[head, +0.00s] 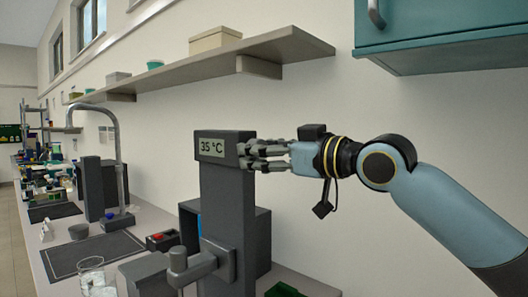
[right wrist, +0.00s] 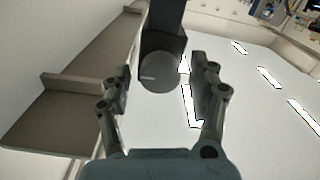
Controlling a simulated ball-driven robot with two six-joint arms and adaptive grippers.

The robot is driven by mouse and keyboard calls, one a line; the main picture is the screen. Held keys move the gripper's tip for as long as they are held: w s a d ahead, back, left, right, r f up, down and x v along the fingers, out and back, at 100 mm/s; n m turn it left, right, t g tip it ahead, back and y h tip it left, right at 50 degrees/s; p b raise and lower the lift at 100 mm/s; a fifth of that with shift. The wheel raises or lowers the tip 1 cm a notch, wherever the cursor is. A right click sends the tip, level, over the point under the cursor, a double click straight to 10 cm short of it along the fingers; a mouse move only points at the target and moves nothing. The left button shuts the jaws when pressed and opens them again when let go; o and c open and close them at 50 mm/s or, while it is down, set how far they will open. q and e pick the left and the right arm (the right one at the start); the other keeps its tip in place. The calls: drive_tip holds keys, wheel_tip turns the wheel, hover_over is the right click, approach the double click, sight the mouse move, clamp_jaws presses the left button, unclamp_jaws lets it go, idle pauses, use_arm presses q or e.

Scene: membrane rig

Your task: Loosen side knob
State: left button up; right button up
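The rig is a dark grey column (head: 228,205) with a head at its top showing "35 °C" on a display (head: 212,147). In the right wrist view, the side knob (right wrist: 160,74) is a round grey disc with a short pale mark on its left part. My right gripper (head: 256,157) is at the right side of the rig's head, its fingers hiding the knob in the head view. In the right wrist view, the open fingers (right wrist: 160,88) stand on either side of the knob, with a visible gap on each side. My left gripper is not in view.
A grey clamp-like part (head: 190,265) sticks out at the column's lower left. A wall shelf (head: 215,62) and a teal cabinet (head: 440,35) are above. A tap (head: 118,150), a dark mat (head: 90,254) and glasses (head: 92,275) are on the left of the bench.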

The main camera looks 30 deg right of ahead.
wheel_tip(320, 180, up, 10)
idle(0.6)
idle(0.4)
